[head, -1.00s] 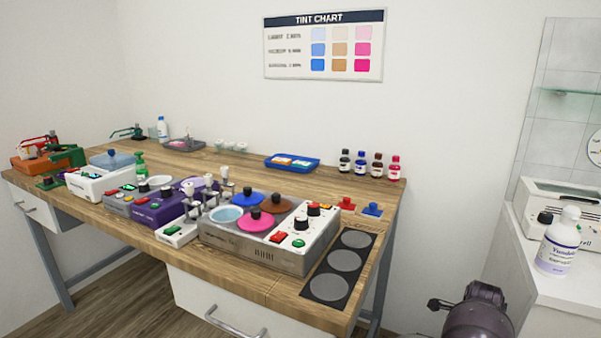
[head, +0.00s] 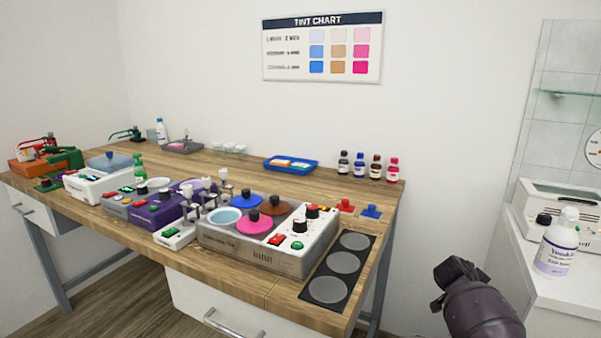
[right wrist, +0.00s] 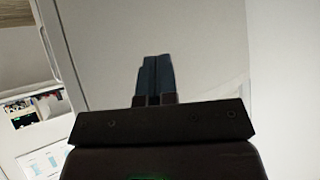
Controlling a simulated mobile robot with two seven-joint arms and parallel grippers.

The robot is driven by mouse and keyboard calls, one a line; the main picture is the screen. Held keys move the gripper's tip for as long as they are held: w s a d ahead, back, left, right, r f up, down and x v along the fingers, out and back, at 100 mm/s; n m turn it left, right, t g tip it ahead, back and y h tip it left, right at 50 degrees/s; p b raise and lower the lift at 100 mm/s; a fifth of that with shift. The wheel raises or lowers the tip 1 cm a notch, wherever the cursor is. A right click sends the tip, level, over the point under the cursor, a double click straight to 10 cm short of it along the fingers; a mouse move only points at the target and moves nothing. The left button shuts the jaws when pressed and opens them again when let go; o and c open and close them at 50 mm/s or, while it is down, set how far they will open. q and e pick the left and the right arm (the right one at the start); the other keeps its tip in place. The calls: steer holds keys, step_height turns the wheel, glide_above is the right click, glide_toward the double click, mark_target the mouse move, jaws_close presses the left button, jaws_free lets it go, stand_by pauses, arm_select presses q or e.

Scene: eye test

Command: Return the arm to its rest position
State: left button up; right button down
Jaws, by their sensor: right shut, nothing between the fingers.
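My right arm (head: 477,298) shows at the bottom right of the head view, in front of the gap between the wooden bench and the white counter. Its fingertips cannot be made out there. In the right wrist view my right gripper (right wrist: 157,78) has its two dark fingers together with nothing between them. It points at a plain pale surface and touches nothing that I can see. My left gripper is not in view.
The wooden bench (head: 278,299) carries a tinting unit (head: 262,256), several small bottles and a blue tray (head: 291,164). The white counter (head: 560,290) at right holds a white bottle (head: 557,247) and a white appliance (head: 545,203). Wall and floor between them look clear.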

steer(key=w+a+r+n+t+y, duration=0.2)
steer(key=w+a+n+t+y, duration=0.7)
steer(key=n, duration=1.1)
steer(key=s+a+f, duration=0.3)
steer(key=s+f, duration=0.4)
steer(key=s+a+f, duration=0.4)
steer(key=s+f, duration=0.2)
steer(key=s+a+f+y, duration=0.1)
steer(key=s+a+f, duration=0.15)
steer(key=s, duration=0.65)
steer(key=s+a+f, duration=0.2)
steer(key=s+f, duration=0.1)
steer(key=s, duration=0.7)
steer(key=s+a+r+m+g, duration=0.1)
steer(key=s+a+r, duration=0.15)
steer(key=s, duration=0.85)
steer(key=s+a+r+m, duration=0.15)
steer(key=s+r, duration=0.25)
steer(key=s, duration=0.7)
arm_select(q)
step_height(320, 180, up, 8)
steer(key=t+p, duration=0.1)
steer(key=p, duration=0.7)
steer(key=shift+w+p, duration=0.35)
steer(key=shift+p, duration=0.05)
arm_select(e)
step_height(320, 180, up, 7)
steer(key=shift+w+a+r+t, duration=0.15)
steer(key=shift+w+a+t, duration=0.15)
steer(key=shift+t, duration=0.1)
